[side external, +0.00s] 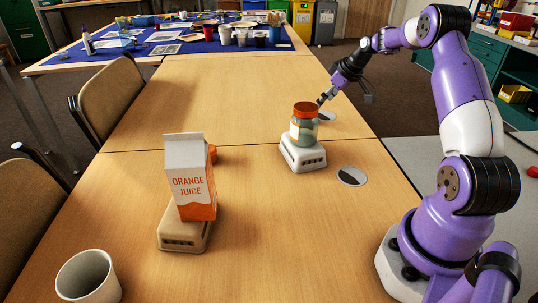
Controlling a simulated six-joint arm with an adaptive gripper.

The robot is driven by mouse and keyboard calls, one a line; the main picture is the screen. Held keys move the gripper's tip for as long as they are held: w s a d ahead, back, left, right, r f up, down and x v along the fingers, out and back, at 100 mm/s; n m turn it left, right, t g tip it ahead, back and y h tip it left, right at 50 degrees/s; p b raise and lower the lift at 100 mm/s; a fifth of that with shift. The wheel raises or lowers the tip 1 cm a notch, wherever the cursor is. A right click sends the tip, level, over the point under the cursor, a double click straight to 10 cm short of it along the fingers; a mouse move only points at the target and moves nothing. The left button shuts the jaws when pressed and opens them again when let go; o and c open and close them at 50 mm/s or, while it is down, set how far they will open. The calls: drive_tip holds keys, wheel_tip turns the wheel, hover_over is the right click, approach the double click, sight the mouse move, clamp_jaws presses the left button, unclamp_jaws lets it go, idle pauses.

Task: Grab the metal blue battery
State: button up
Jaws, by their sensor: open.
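I cannot make out a metal blue battery in the side external view. My gripper (343,90) is open and empty above the far right part of the table, just behind and to the right of a jar. The jar (303,125) has an orange lid and a pale band around it, and it stands upright on a small white stand (303,157). One gripper finger appears close to the jar's lid in the picture; I cannot tell whether they touch.
An orange juice carton (188,180) stands on a beige stand (183,241) at the left. A white mug (88,278) is at the front left. A round silvery disc (352,177) lies flat near my base. Cups and papers crowd a blue-covered far table (115,62).

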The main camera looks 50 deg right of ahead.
drive_tip(key=x, duration=0.6)
drive_tip(key=shift+w+a+f, duration=0.25)
drive_tip(key=shift+w+a, duration=0.1)
drive_tip(key=shift+a, duration=0.05)
clamp_jaws()
